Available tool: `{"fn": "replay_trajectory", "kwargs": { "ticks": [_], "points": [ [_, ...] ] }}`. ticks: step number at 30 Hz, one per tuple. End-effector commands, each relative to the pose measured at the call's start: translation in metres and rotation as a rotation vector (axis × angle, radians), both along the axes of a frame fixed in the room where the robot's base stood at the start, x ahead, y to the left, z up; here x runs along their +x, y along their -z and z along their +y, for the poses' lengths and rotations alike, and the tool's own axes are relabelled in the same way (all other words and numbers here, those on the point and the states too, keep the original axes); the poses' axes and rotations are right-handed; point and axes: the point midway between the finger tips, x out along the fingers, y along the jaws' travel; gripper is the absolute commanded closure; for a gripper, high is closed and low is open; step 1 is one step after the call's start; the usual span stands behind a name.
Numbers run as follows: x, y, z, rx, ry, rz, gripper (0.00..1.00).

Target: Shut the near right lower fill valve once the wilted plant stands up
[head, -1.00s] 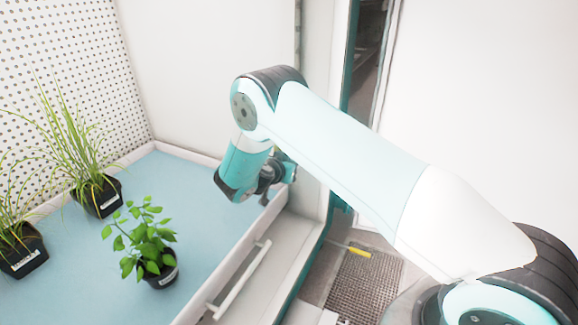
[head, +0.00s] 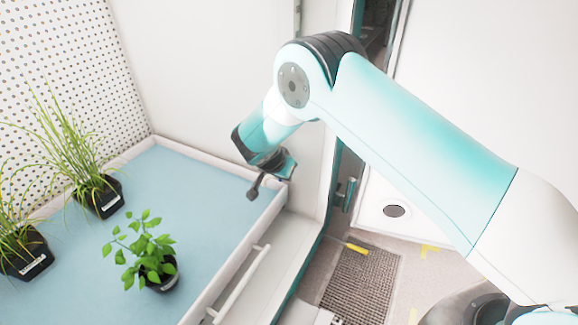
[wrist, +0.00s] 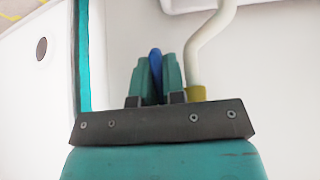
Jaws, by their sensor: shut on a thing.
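The leafy green plant (head: 145,248) stands in a black pot on the blue tray in the head view. Its stems are up, with some leaves spread toward the left. In the wrist view my gripper (wrist: 155,75) is shut on a blue handle (wrist: 155,62), which shows as a narrow strip between the two teal fingers. I take the handle to be the fill valve's; the valve body is hidden. A white pipe (wrist: 205,45) with a brass-coloured fitting (wrist: 196,93) runs just right of the fingers. In the head view, the fingertips and valve cannot be made out.
Two grassy plants in black pots (head: 104,198) (head: 30,258) stand at the left of the tray (head: 200,190). A white handle rail (head: 240,285) runs along the tray's front. A floor grate with a yellow object (head: 357,248) lies to the right, below the open chamber doorway.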

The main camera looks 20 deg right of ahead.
Motion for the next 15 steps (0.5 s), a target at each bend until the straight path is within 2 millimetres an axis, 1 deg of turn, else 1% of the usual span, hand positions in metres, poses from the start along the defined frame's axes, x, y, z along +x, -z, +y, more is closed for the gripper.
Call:
{"fn": "replay_trajectory", "kwargs": {
  "ticks": [1, 15],
  "points": [
    [0.0022, -0.0038, 0.0020, 0.014, -0.005, 0.003, 1.00],
    [0.0020, -0.0024, 0.0032, 0.042, -0.005, 0.030, 1.00]
  ]
}}
